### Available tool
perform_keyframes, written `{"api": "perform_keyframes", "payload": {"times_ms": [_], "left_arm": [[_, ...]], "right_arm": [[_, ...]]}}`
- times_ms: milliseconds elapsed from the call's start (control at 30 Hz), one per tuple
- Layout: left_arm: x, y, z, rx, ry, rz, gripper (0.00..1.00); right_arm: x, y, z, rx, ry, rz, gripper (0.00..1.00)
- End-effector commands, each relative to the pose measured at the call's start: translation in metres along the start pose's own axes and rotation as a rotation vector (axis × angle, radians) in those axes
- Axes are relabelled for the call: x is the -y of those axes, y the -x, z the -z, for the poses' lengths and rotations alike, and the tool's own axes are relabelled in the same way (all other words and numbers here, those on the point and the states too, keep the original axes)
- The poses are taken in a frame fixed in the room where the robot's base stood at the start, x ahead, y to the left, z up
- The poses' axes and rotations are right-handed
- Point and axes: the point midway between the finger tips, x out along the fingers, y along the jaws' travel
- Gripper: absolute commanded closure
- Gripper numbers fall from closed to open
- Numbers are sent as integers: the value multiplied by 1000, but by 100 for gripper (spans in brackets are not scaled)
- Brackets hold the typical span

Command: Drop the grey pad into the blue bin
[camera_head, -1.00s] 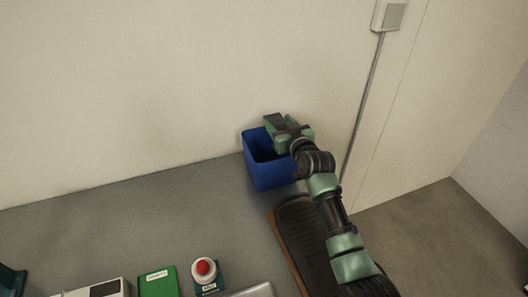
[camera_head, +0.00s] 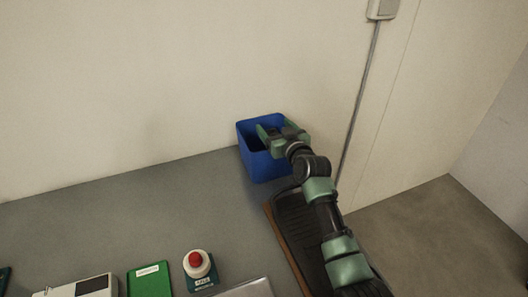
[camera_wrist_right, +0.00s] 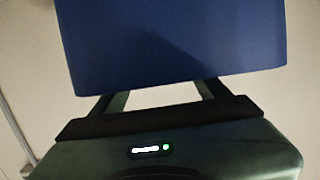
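The blue bin (camera_head: 268,167) stands upright on the grey table against the wall. My right gripper (camera_head: 271,134) is at the bin's mouth, with its fingers low at the opening. In the right wrist view the bin's blue wall (camera_wrist_right: 170,45) fills the upper middle and hides the fingertips. The visible finger parts (camera_wrist_right: 160,95) stand apart with a pale gap between them, so the gripper looks open. I cannot make out the grey pad in any view; the bin's floor is hidden. My left gripper is not in view.
A dark ribbed mat with a brown edge (camera_head: 282,238) lies right of the bin, under my right arm. A red button unit (camera_head: 197,264), a green box (camera_head: 149,281) and a white device (camera_head: 84,287) sit at the front. The table left of the bin is clear.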

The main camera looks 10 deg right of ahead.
Motion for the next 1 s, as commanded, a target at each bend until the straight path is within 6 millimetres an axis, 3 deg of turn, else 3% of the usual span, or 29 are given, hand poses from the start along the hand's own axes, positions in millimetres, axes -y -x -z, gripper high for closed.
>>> {"api": "perform_keyframes", "payload": {"times_ms": [367,800,1000], "left_arm": [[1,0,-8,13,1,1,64],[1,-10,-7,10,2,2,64],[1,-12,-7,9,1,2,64]], "right_arm": [[0,3,-1,1,0,0,21],[0,63,-2,-1,1,0,21],[0,77,0,0,0,0,21]]}}
